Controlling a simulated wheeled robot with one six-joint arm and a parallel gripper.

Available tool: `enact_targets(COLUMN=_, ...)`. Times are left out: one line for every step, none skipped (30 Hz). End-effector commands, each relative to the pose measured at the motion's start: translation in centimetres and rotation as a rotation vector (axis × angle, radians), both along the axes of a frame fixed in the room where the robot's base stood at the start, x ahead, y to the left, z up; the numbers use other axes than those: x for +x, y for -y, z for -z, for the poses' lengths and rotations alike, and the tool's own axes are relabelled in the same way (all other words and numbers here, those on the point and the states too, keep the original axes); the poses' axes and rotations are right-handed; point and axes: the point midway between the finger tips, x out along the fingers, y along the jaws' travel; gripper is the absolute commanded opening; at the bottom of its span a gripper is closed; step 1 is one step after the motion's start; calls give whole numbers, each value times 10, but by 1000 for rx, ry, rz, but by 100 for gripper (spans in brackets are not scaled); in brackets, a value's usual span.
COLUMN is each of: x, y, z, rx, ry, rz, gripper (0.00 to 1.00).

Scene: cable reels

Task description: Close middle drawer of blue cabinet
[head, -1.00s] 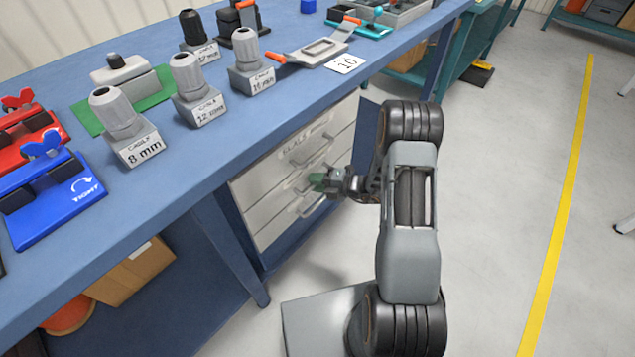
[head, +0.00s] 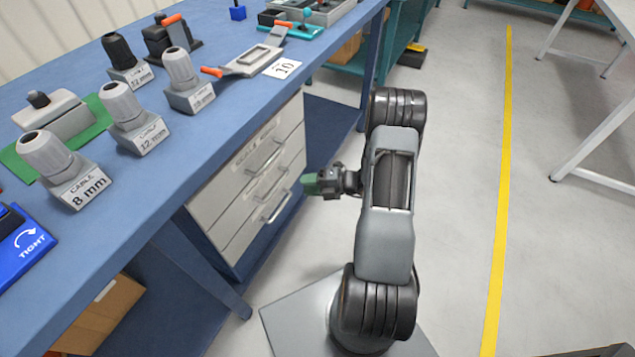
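The blue cabinet is built under the blue workbench and has light grey drawer fronts with bar handles. The middle drawer (head: 247,197) sits between the top drawer (head: 228,181) and the bottom drawer (head: 243,231). Its front looks about in line with the other two, and no open gap shows. My gripper (head: 311,184) is to the right of the drawer fronts, in front of the handles, and looks apart from them. Its tip is green. It is seen from behind and above, so the finger opening is not clear. No held object shows.
The workbench top (head: 190,150) overhangs the drawers and carries cable blocks, including the 8 mm block (head: 67,172). A blue bench leg (head: 205,265) stands left of the drawers. Clear grey floor lies to the right, up to a yellow line (head: 503,180).

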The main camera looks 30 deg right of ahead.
Motion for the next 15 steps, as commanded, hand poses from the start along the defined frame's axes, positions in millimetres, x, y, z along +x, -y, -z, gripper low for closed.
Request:
enact_targets(x=-3, y=7, z=-2, rx=0, ry=0, rz=3, gripper=39)
enact_targets(x=-5, y=10, z=-3, rx=0, ry=0, rz=3, gripper=39)
enact_targets(x=-7, y=13, z=-3, rx=0, ry=-1, rz=2, gripper=39)
enact_targets(x=-8, y=15, z=-4, rx=0, ry=-1, rz=2, gripper=39)
enact_targets(x=-10, y=17, z=-4, rx=0, ry=-1, rz=1, gripper=39)
enact_targets(x=-11, y=19, z=-4, rx=0, ry=-1, rz=1, gripper=39)
enact_targets(x=-12, y=20, z=-4, rx=0, ry=-1, rz=1, gripper=39)
enact_targets(x=-13, y=21, z=-4, rx=1, ry=-1, rz=0, gripper=39)
enact_targets(x=-13, y=22, z=-5, rx=1, ry=-1, rz=0, gripper=39)
enact_targets(x=-13, y=22, z=-5, rx=1, ry=-1, rz=0, gripper=39)
enact_targets(x=-14, y=23, z=-4, rx=1, ry=-1, rz=0, gripper=39)
enact_targets(x=-14, y=23, z=-4, rx=1, ry=-1, rz=-1, gripper=39)
enact_targets(x=-14, y=23, z=-4, rx=1, ry=-1, rz=-1, gripper=39)
enact_targets(x=-14, y=23, z=-4, rx=1, ry=-1, rz=-1, gripper=39)
enact_targets(x=-14, y=23, z=-4, rx=1, ry=-1, rz=-1, gripper=39)
